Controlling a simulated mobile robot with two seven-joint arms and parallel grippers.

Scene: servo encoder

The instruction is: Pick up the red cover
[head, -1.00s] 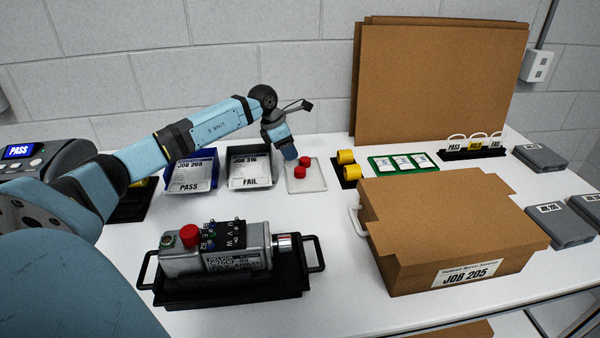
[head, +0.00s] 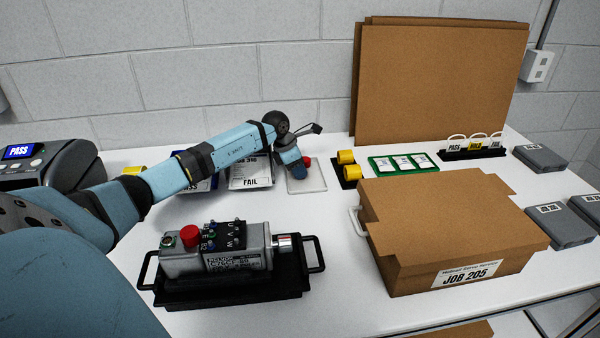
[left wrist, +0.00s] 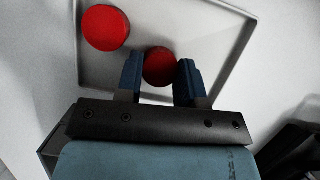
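Two red covers lie in a shallow clear tray (head: 318,185). In the left wrist view, one red cover (left wrist: 159,67) sits between the two fingers of my left gripper (left wrist: 158,80). The fingers are apart, with a small gap at the cover's sides. The other red cover (left wrist: 106,28) lies to the upper left, clear of the fingers. In the head view, my left gripper (head: 299,172) is low over the tray and hides the nearer cover; the farther red cover (head: 306,161) shows behind it. My right gripper is not in view.
The FAIL bin (head: 250,172) stands just left of the tray, and yellow caps (head: 349,172) stand to its right. A servo (head: 215,250) with a red knob lies in a black tray in front. A JOB 205 carton (head: 455,235) is at right.

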